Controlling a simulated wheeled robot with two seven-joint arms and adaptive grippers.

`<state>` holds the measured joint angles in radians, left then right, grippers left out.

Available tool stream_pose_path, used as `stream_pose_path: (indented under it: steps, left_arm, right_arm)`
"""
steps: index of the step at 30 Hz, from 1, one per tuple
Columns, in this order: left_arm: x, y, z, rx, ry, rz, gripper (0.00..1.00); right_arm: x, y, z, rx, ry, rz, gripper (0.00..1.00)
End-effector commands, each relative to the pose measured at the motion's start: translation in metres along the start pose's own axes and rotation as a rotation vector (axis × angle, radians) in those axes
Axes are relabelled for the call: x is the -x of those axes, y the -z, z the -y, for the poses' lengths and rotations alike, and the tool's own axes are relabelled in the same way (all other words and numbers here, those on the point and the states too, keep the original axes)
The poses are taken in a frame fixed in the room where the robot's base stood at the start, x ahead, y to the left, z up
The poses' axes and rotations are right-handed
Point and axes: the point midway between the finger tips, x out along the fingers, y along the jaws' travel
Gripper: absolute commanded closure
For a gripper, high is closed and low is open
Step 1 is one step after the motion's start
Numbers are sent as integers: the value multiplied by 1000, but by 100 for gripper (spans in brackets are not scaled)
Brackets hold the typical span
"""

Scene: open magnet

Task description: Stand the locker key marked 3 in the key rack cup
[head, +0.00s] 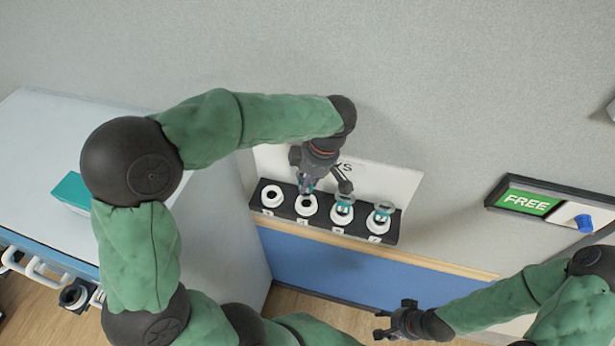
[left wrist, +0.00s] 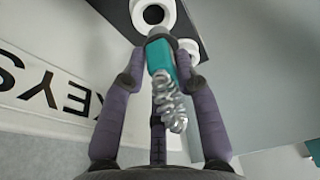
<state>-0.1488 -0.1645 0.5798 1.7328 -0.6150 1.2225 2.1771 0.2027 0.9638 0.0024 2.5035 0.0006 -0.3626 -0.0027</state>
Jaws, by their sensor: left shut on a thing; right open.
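The key rack (head: 325,228) is a dark strip on the wall with several white cups. My left gripper (head: 307,184) is just above the second cup from the left (head: 306,207). In the left wrist view this gripper (left wrist: 158,62) is shut on a teal key (left wrist: 158,53) with a silver coil (left wrist: 168,102). The key's number is not readable, and its far end is hidden, so I cannot tell whether it touches a cup. Teal keys stand in the third cup (head: 343,211) and fourth cup (head: 379,220). My right gripper (head: 382,327) is open, low and right of the rack.
The leftmost cup (head: 271,196) looks empty. A white KEYS sign (head: 390,180) is behind the rack. A FREE sign panel (head: 527,202) with a blue knob (head: 584,223) is on the wall at right. A white cabinet (head: 60,130) with a teal block (head: 72,192) stands at left.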

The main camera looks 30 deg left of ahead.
Motion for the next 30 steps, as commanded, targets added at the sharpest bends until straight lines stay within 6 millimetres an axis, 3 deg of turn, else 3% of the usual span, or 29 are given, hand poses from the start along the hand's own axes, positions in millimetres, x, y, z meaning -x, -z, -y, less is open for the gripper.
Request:
stream_pose_path:
  steps: [30]
  left_arm:
    - [-43,-11,0,-1,1,0,100]
  right_arm:
    - [-34,1,-12,0,0,0,46]
